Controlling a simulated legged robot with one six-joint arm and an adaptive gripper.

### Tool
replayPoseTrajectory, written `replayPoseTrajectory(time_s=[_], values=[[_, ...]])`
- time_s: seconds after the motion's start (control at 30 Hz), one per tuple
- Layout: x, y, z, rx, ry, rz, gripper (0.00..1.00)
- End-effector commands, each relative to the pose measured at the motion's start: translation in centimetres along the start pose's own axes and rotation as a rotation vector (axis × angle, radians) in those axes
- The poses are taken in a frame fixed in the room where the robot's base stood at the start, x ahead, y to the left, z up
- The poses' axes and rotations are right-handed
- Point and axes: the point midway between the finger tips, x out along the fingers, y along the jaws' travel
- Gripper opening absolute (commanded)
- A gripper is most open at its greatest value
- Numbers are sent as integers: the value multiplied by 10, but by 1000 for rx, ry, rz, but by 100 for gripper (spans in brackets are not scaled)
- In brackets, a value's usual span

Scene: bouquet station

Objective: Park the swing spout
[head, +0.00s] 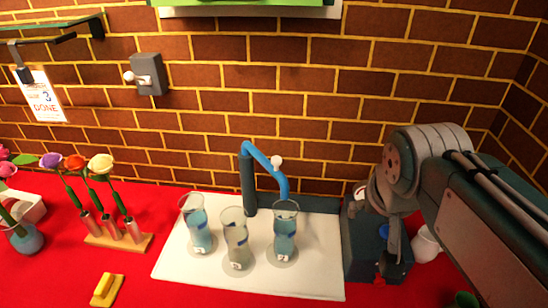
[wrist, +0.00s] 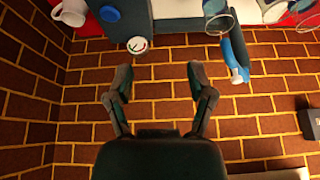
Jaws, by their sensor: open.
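The swing spout (head: 267,162) is a blue bent tube on a dark upright post (head: 248,183), with a white knob (head: 277,161) on its arm. Its outlet end is over the right glass (head: 285,235). In the wrist view the spout (wrist: 238,50) and its white knob (wrist: 237,76) show upper right. My gripper (wrist: 160,78) is open and empty, its fingers apart with brick wall beyond. The spout lies outside the fingers, to their right in the wrist view. In the head view my gripper is right of the spout, partly hidden by my arm.
The left glass (head: 200,232) and middle glass (head: 236,240) stand on the white mat (head: 320,262). A dark box with a gauge (wrist: 137,45) is right of the mat in the head view. A flower rack (head: 118,240) and yellow block (head: 107,290) are left.

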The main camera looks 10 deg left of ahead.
Motion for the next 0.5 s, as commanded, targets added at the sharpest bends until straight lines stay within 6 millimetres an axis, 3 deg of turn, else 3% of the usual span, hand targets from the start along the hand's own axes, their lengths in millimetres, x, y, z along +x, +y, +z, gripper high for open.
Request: replayPoseTrajectory(time_s=[0.03, 0.2, 0.4, 0.5], values=[[0, -13, -19, -3, -11, -2, 70], [3, -55, -74, 12, -33, 7, 70], [15, -119, -127, 33, -50, 24, 70], [23, -150, -144, 46, -53, 33, 70]])
